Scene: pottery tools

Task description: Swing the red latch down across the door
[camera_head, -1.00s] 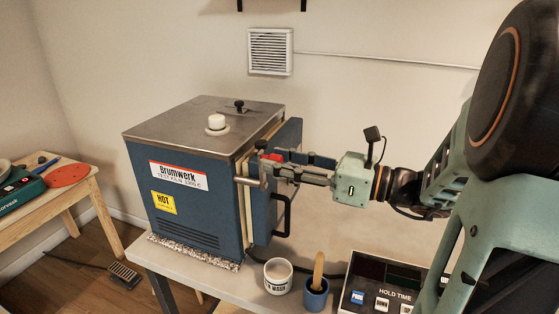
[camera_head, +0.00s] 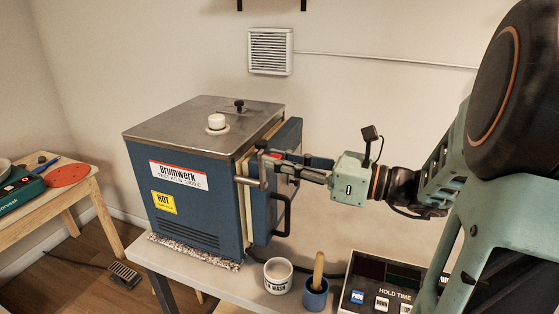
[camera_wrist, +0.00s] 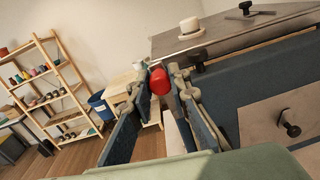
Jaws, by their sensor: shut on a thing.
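A blue kiln (camera_head: 185,220) with a grey metal lid stands on a table. Its blue door (camera_head: 262,215), with a black handle (camera_head: 284,215), is on its right side; a cream band shows between body and door. The red latch (camera_head: 276,155) shows as a small red piece near the door's upper edge, mostly hidden by my fingers. My gripper (camera_head: 268,166) reaches in from the right and is shut on it. In the wrist view the red grip (camera_wrist: 160,80) sits between my fingertips (camera_wrist: 160,86). The latch's exact angle is hard to tell.
A white cup (camera_head: 278,276), a blue pot with a wooden tool (camera_head: 316,294) and a control box (camera_head: 385,285) stand on the table below my arm. A white knob (camera_head: 216,122) sits on the lid. A wooden shelf (camera_wrist: 50,95) stands far left in the wrist view.

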